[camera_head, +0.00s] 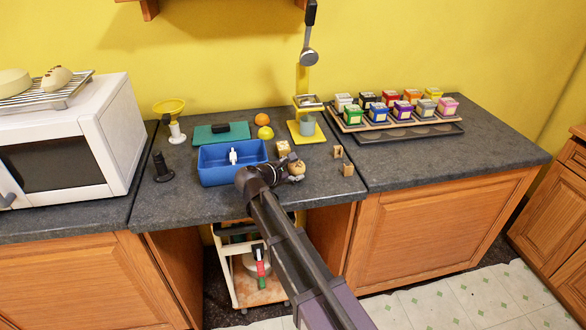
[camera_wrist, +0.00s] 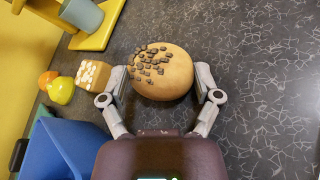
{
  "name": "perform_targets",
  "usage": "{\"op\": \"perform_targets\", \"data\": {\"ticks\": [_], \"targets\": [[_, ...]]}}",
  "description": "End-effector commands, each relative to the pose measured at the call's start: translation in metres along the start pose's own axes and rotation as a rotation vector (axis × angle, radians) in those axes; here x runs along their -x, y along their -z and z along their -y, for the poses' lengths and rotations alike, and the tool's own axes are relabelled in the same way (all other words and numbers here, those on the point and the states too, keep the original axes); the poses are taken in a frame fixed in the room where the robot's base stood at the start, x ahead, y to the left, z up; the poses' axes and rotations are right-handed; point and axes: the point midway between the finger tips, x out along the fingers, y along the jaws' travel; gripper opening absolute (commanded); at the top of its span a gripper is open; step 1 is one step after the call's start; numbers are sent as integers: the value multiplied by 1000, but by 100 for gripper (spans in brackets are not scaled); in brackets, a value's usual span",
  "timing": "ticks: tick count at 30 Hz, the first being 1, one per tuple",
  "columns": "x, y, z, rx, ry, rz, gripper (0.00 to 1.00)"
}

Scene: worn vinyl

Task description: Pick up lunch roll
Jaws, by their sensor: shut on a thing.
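The lunch roll (camera_wrist: 166,76) is a round tan bun with dark bits on one side. In the wrist view it sits between the two fingers of my gripper (camera_wrist: 160,80), which touch it on both sides. My gripper is shut on the roll. In the head view the roll (camera_head: 297,169) shows at the end of my arm, over the counter, right of the blue bin. I cannot tell whether it still touches the counter.
A blue bin (camera_head: 216,179) stands left of my gripper. A light brown cube (camera_wrist: 93,75) is close to the roll, with an orange (camera_head: 262,119) and a yellow fruit (camera_head: 265,132) behind. The counter (camera_head: 420,165) farther right is clear.

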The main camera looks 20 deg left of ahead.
Motion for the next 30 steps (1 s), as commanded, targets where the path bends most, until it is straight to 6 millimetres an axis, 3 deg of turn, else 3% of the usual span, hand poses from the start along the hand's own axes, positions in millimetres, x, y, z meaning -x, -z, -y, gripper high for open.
{"op": "perform_targets", "data": {"ticks": [8,9,11,26,30], "targets": [[0,-1,-1,-1,1,-1,33],[1,-2,-1,-1,1,-1,25],[1,-3,-2,-1,1,-1,22],[14,-32,-20,0,0,-1,21],[41,-25,-9,1,-3,-2,21]]}}
